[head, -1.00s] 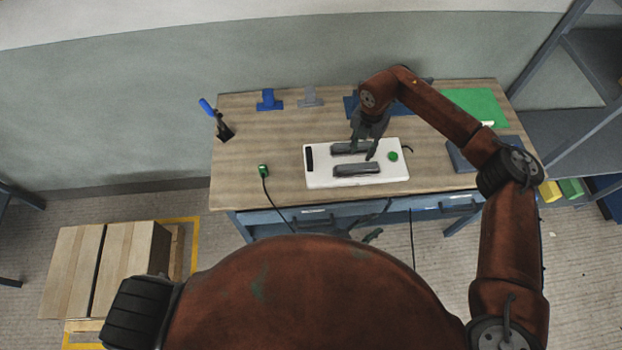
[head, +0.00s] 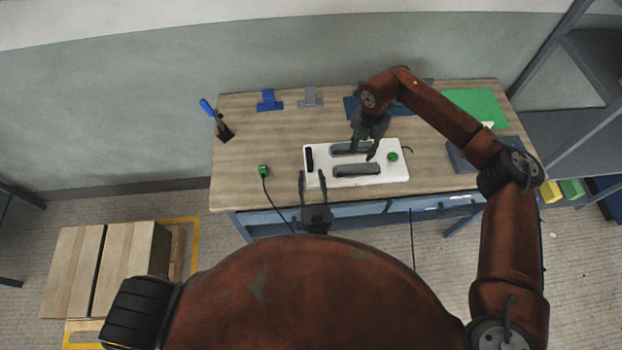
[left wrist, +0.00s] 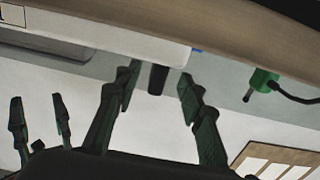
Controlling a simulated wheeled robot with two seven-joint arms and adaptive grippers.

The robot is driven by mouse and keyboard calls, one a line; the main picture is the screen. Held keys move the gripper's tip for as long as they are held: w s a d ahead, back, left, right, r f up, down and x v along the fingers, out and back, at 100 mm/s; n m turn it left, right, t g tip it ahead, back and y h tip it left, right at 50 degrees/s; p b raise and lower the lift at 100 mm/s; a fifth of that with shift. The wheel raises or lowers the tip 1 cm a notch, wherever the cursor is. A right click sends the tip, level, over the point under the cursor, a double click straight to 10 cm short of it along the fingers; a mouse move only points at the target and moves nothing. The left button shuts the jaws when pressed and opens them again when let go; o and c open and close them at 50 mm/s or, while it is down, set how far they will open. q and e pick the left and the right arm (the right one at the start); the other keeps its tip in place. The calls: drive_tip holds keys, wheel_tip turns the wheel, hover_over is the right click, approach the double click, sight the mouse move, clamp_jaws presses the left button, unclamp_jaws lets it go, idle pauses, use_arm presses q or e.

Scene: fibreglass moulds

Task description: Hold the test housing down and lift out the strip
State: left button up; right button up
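The white test housing (head: 320,178) lies flat on the workbench. It has a black bar (head: 310,158) at its left end, a green button (head: 393,156) at its right, and two long dark grey pieces, one at the back (head: 346,148) and one at the front (head: 357,169). I cannot tell which is the strip. My left gripper (head: 312,178) is open and empty at the housing's front left. In the left wrist view, the black bar (left wrist: 158,78) shows between its fingers. My right gripper (head: 364,154) is open over the back grey piece, partly hiding it; contact is unclear.
A green connector (head: 263,170) on a black cable lies left of the housing, also in the left wrist view (left wrist: 262,85). A blue-handled brush (head: 215,118) is at the bench's left edge. Blue (head: 269,100) and grey (head: 310,97) pieces stand behind. The bench's left part is mostly clear.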

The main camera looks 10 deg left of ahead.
sight(309, 160)
use_arm(q)
drive_tip(key=x, duration=0.7)
drive_tip(key=shift+w+a, duration=0.1)
drive_tip(key=shift+w, duration=0.05)
drive_tip(key=shift+c, duration=0.4)
clamp_jaws()
